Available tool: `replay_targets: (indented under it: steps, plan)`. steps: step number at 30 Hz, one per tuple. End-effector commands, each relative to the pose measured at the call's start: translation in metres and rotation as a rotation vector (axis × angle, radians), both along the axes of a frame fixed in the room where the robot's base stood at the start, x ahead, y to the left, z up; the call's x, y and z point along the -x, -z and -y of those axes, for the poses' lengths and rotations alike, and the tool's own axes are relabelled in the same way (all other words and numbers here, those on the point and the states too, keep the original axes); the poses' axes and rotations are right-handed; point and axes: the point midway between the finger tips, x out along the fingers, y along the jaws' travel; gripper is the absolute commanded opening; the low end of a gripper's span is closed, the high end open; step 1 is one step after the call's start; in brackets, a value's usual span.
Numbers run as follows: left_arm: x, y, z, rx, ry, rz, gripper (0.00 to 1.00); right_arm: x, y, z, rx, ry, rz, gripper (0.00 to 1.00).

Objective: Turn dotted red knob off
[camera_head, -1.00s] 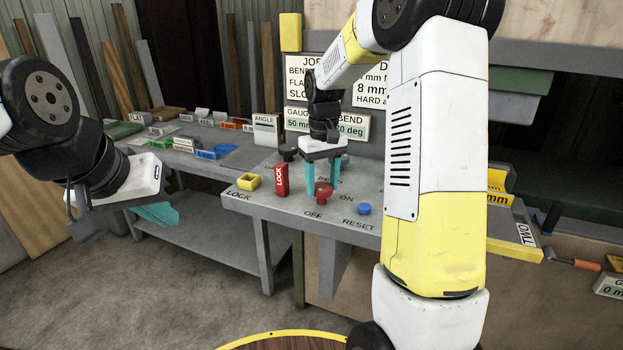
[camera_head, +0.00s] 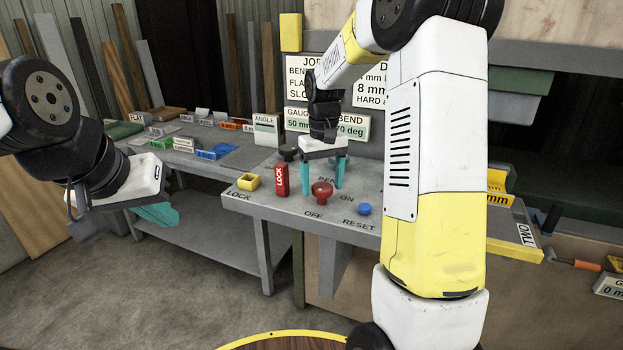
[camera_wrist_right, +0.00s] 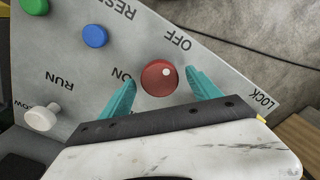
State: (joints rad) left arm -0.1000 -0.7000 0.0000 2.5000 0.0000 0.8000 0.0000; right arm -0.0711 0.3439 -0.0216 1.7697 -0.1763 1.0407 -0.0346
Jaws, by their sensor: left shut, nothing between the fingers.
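The red knob (camera_head: 321,190) stands on the grey sloped panel, between the ON and OFF labels. In the right wrist view the red knob (camera_wrist_right: 159,77) has a white dot on its upper right, on the side towards the OFF label. My left gripper (camera_head: 157,214) is shut and empty, off to the left, away from the panel.
A green knob (camera_wrist_right: 50,22) and a white RUN knob (camera_wrist_right: 42,117) show in the wrist view. My right forearm covers the panel's right part.

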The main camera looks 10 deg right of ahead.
Motion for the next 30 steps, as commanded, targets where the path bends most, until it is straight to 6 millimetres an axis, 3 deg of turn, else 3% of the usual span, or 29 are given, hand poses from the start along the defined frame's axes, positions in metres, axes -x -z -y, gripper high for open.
replay_targets:
  steps: [8,21,30]
  plan:
    - [0.000,0.000,0.000,0.000,0.000,0.000,0.00,0.000,-0.007,0.000,0.000,-0.001,0.001,0.72]
    - [0.000,0.000,0.000,0.000,0.000,0.000,0.00,-0.001,-0.072,0.000,0.000,-0.001,0.001,0.72]
    - [0.000,0.000,0.000,0.000,0.000,0.000,0.00,0.000,-0.078,0.000,0.000,-0.001,-0.001,0.72]
